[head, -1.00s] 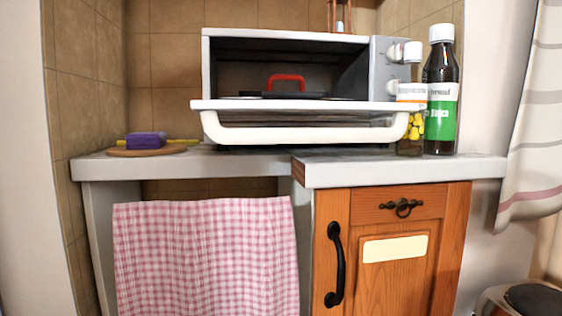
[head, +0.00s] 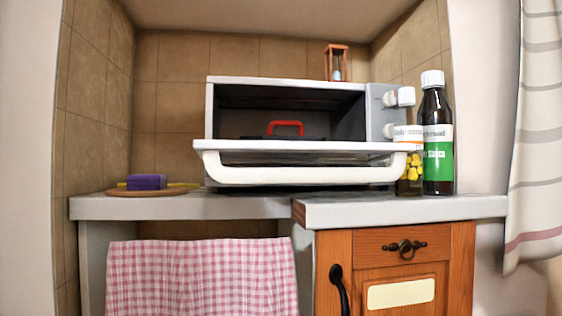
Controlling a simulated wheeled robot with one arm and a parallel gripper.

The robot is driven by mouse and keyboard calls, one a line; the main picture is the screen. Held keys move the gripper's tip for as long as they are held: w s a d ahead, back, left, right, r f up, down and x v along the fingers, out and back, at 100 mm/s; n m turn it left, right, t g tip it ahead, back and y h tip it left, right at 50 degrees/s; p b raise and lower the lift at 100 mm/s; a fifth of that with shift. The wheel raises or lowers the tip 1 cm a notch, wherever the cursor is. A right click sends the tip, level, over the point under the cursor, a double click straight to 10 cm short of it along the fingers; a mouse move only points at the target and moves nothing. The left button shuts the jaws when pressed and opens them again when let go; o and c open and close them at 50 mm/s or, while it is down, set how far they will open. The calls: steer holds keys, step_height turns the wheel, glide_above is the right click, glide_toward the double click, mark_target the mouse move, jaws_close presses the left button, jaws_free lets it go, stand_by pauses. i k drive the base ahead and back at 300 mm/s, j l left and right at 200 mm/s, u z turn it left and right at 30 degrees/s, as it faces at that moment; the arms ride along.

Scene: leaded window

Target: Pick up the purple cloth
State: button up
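The purple cloth (head: 147,182) is a small folded block at the left end of the counter. It lies on a round brown board (head: 125,193), with a thin yellow item (head: 178,186) beside and partly behind it. My gripper does not show in the head view.
A toaster oven (head: 290,82) with its white door (head: 300,174) folded down stands mid-counter, a red-handled item (head: 286,128) inside. A dark bottle (head: 437,140) and a jar (head: 408,175) stand at its right. A checked pink cloth (head: 200,280) hangs below the counter (head: 245,207).

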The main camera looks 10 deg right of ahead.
mark_target(140, 181)
steer(key=k+l+u, duration=0.1)
steer(key=u, duration=0.4)
steer(key=k+l+u, duration=0.15)
steer(key=u, duration=0.35)
steer(key=l, duration=0.1)
